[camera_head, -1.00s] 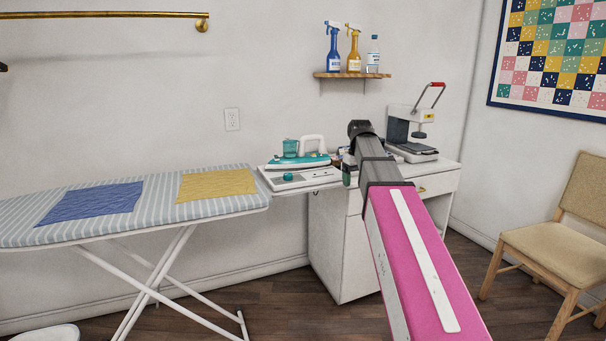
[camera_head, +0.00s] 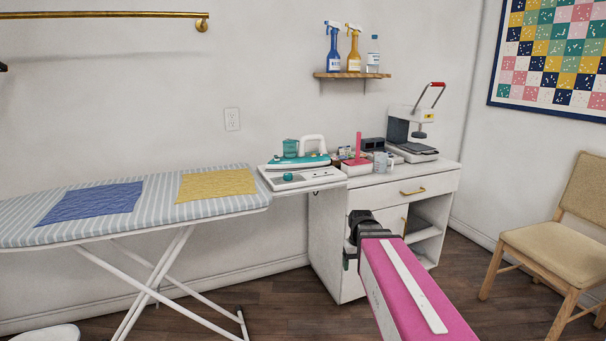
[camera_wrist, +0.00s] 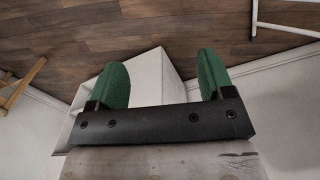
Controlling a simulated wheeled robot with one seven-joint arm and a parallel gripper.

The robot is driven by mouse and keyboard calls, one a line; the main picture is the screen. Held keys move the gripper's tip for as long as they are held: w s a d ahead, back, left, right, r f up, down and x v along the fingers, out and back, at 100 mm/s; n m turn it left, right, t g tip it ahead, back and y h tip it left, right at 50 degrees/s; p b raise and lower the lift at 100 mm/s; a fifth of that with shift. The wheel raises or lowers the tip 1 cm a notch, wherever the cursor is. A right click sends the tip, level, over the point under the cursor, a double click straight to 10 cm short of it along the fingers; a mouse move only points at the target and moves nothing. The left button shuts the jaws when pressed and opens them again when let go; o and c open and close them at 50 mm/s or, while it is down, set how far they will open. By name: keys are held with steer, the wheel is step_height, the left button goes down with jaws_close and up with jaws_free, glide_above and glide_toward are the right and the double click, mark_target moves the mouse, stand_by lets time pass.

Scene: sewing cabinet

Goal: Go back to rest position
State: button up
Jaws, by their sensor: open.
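My gripper (camera_wrist: 160,82) shows in the wrist view with its two green fingers spread wide apart and nothing between them. It points down past the side of the white sewing cabinet (camera_wrist: 150,66) toward the wood floor. In the head view my arm reaches in from the lower right. Its dark end is in front of the white cabinet (camera_head: 331,240), below the top. The fingers are mostly hidden in that view.
An ironing board (camera_head: 150,220) with blue and yellow cloths stands left. A chair (camera_head: 560,240) stands right. Floor between cabinet and chair is clear.

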steer(key=s+f+m, duration=0.1)
steer(key=s+f, duration=0.7)
steer(key=shift+f, duration=0.15)
stand_by(0.6)
